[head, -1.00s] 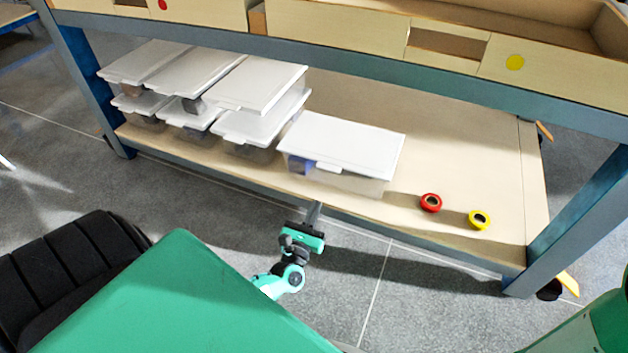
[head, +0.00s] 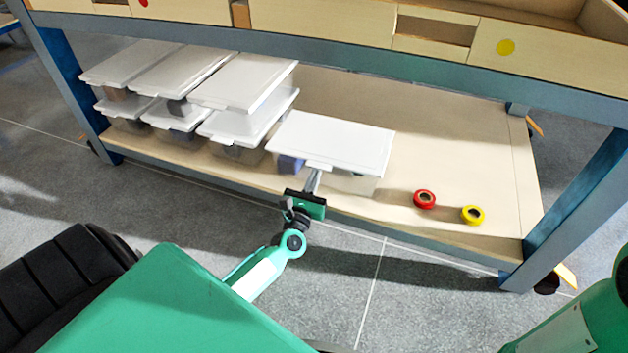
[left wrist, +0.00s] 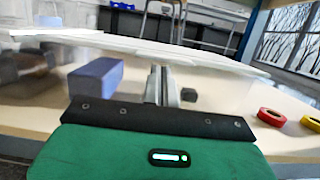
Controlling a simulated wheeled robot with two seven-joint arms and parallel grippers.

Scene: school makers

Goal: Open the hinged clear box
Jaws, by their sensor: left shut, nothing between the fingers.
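The clear box (head: 362,182) with a white lid (head: 335,140) stands on the lower shelf, apart from the stacked boxes. Its lid lies flat and closed. In the left wrist view the lid (left wrist: 140,49) spans the top of the picture, and a blue block (left wrist: 97,80) and a small dark object (left wrist: 189,95) show below it. My left gripper (head: 314,174) is shut and empty, with its fingertips at the front edge of the lid. The fingers (left wrist: 160,75) reach up to just under the lid's edge; I cannot tell whether they touch it. My right gripper is not in view.
Several stacked clear boxes (head: 240,83) with white lids stand left of the box. Red tape (head: 424,199) and yellow tape (head: 472,215) lie to its right. The blue-grey table frame (head: 440,65) runs above the shelf.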

